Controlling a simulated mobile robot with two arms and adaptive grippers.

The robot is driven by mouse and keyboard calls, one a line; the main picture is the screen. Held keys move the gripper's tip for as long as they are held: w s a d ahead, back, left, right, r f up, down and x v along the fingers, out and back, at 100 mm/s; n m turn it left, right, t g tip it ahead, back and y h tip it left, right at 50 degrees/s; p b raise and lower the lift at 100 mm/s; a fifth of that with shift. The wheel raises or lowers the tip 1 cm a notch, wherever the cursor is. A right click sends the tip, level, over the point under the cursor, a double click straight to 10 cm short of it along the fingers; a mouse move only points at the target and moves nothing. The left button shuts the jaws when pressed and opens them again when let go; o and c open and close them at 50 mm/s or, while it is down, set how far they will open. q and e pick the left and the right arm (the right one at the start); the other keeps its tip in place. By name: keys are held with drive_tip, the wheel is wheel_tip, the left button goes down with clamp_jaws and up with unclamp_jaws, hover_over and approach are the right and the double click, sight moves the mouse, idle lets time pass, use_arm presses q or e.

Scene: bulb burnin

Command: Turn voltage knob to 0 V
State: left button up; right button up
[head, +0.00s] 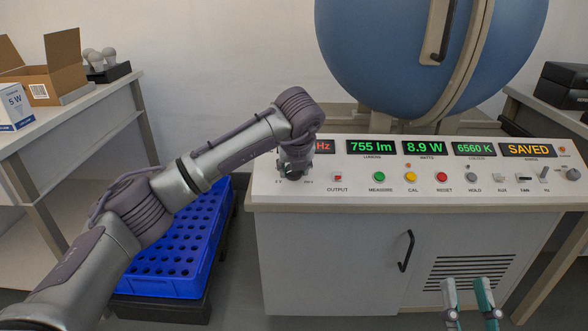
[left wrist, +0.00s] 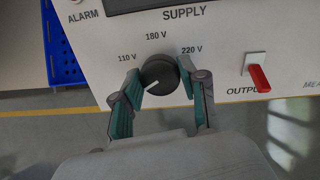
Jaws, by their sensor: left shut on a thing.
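The black voltage knob (left wrist: 163,72) sits on the white panel below the word SUPPLY, with marks for 110 V, 180 V and 220 V around it. Its white pointer line points to the lower left. My left gripper (left wrist: 160,78) has one teal finger on each side of the knob and is shut on it. In the head view my left gripper (head: 294,170) covers most of the knob, with small scale labels just below. My right gripper (head: 470,295) is at the lower right, its fingers apart and empty, away from the panel.
The red OUTPUT switch (left wrist: 258,77) is right of the knob. The console (head: 420,200) also carries coloured buttons, toggles and lit displays, with a blue sphere (head: 385,55) behind. A blue crate (head: 172,285) stands left, below my left arm. A cardboard box (head: 62,70) lies on the left bench.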

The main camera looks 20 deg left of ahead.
use_arm(q)
drive_tip(key=shift+f, duration=0.1)
idle(0.4)
drive_tip(key=o, duration=1.1)
drive_tip(key=shift+o, duration=0.2)
drive_tip(key=v, duration=1.2)
